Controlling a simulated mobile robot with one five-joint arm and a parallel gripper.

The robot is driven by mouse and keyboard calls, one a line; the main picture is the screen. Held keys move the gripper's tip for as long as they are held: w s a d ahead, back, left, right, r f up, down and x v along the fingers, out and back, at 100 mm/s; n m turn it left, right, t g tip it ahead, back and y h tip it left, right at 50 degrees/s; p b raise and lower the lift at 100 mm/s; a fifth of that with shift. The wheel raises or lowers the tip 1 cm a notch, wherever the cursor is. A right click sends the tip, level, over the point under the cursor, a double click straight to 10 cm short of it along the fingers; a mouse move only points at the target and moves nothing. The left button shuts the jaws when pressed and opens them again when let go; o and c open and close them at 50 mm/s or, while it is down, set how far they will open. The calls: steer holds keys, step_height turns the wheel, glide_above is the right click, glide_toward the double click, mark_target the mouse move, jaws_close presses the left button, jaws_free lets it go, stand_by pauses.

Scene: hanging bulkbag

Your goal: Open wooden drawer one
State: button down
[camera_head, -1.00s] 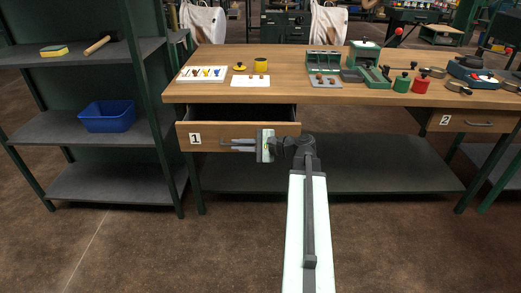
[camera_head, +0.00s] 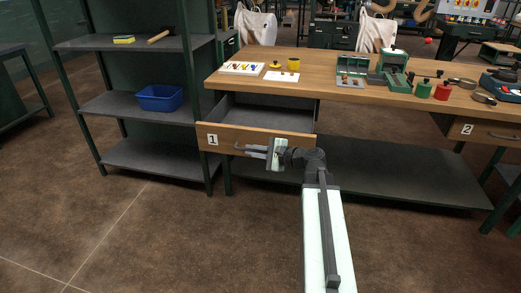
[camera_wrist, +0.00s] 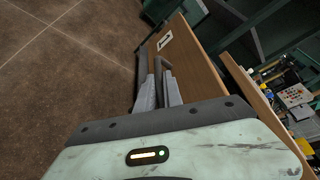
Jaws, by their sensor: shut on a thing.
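Wooden drawer one (camera_head: 229,138), with a white "1" label, hangs under the left end of the workbench. It is pulled out, and its grey inside (camera_head: 265,112) shows in the head view. My gripper (camera_head: 252,150) is shut on the drawer's handle (camera_head: 241,147), in front of the drawer face. In the wrist view my gripper's fingers (camera_wrist: 158,88) reach to the handle (camera_wrist: 164,70) beside the wooden drawer front (camera_wrist: 190,65). The fingers hide part of the handle.
The workbench (camera_head: 330,85) carries several tools and parts. Drawer two (camera_head: 489,134) is at the right. A shelf rack (camera_head: 150,110) with a blue bin (camera_head: 160,97) stands close at the left. The floor (camera_head: 130,235) in front is clear.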

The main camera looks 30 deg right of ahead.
steer(key=shift+a, duration=0.3)
steer(key=c, duration=1.5)
jaws_free()
steer(key=shift+d, duration=0.15)
steer(key=p+v, duration=0.1)
steer(key=v, duration=0.6)
steer(key=shift+s+d+p, duration=0.25)
steer(key=shift+p, duration=0.1)
